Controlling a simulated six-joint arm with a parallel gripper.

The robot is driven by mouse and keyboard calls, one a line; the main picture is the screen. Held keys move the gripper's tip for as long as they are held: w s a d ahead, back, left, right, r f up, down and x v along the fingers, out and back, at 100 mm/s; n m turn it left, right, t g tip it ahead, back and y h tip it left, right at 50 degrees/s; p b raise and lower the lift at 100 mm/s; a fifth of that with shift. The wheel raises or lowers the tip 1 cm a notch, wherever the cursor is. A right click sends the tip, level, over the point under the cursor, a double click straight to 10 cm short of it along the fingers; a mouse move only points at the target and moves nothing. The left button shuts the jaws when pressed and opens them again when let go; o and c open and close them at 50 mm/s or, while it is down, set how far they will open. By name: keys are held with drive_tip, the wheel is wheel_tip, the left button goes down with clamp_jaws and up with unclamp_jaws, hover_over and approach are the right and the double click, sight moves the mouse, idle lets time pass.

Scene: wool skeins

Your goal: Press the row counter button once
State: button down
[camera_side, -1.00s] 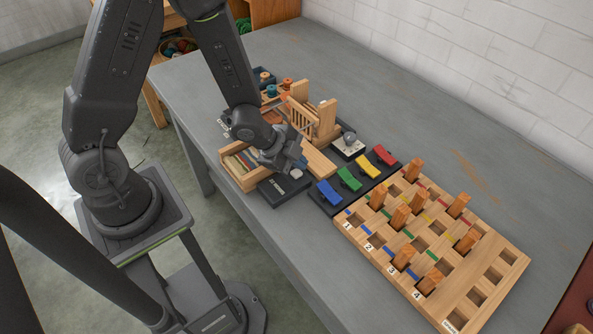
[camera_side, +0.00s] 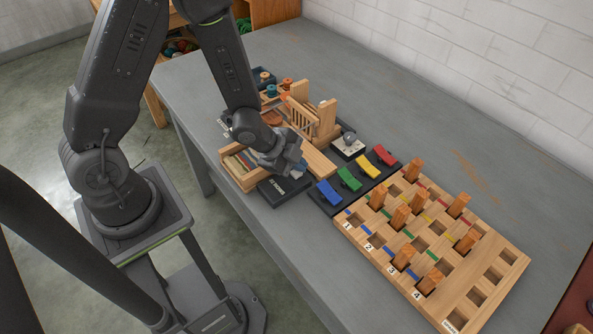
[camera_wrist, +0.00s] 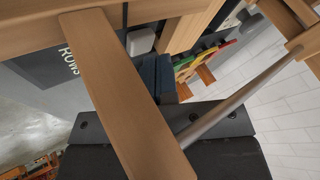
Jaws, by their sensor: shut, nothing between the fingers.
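The row counter (camera_side: 278,191) is a dark flat box with white lettering at the table's near edge. In the wrist view its dark face (camera_wrist: 88,50) shows the word ROWS, and a pale grey button (camera_wrist: 141,41) stands near the fingertips. My gripper (camera_side: 299,168) is over the counter's right end and hides most of the button in the side view. In the wrist view the dark closed fingers (camera_wrist: 156,72) are shut and empty. I cannot tell whether the fingertips touch the button.
A wooden tray (camera_side: 238,177) sits left of the counter, and an upright wooden frame (camera_side: 326,118) stands behind. To the right are coloured levers (camera_side: 349,179) and a pegged board (camera_side: 500,262). Wooden bars (camera_wrist: 130,100) cross the wrist view. The back right table is clear.

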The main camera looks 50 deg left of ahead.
sight(297, 173)
drive_tip(key=shift+s+a+f, duration=0.1)
drive_tip(key=shift+f, duration=0.55)
idle(0.7)
drive_tip(key=shift+r, duration=0.1)
drive_tip(key=shift+a+r, duration=0.15)
drive_tip(key=shift+r, duration=0.7)
drive_tip(key=shift+r, duration=0.15)
drive_tip(key=shift+r, duration=2.4)
drive_tip(key=shift+r, duration=0.1)
